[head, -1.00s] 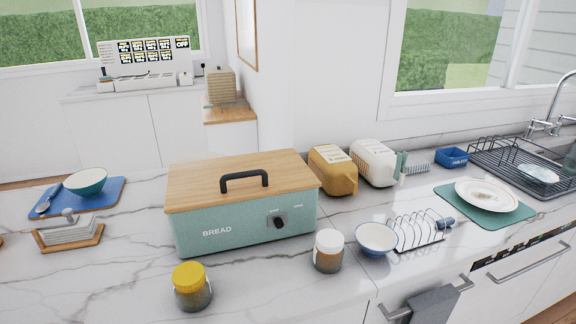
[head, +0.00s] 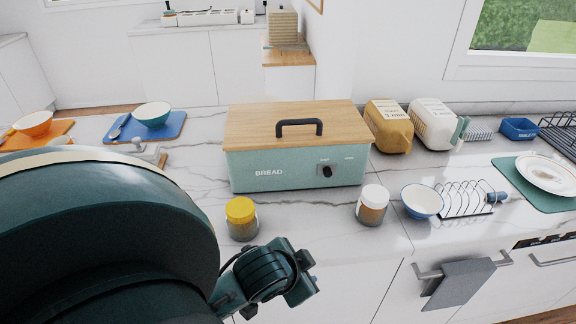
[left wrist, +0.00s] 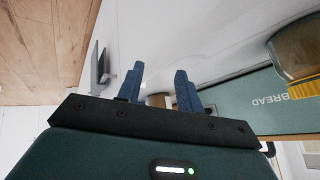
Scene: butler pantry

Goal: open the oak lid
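The oak lid (head: 245,126) lies flat and closed on the teal bread box (head: 245,175) in the middle of the head view. Its black bar handle (head: 299,123) stands up from the top. A small dark knob (head: 327,171) is on the box front. My left arm fills the lower left of the head view, with its wrist in front of the box near the counter edge. My left gripper (left wrist: 159,80) shows in the left wrist view with its blue fingers apart and nothing between them. The bread box front (left wrist: 240,105) is to its right there. My right gripper is not visible.
A yellow-lidded jar (head: 241,219) and a white-lidded jar (head: 372,205) stand in front of the box. Ochre (head: 389,127) and white (head: 435,125) toasters stand behind right.

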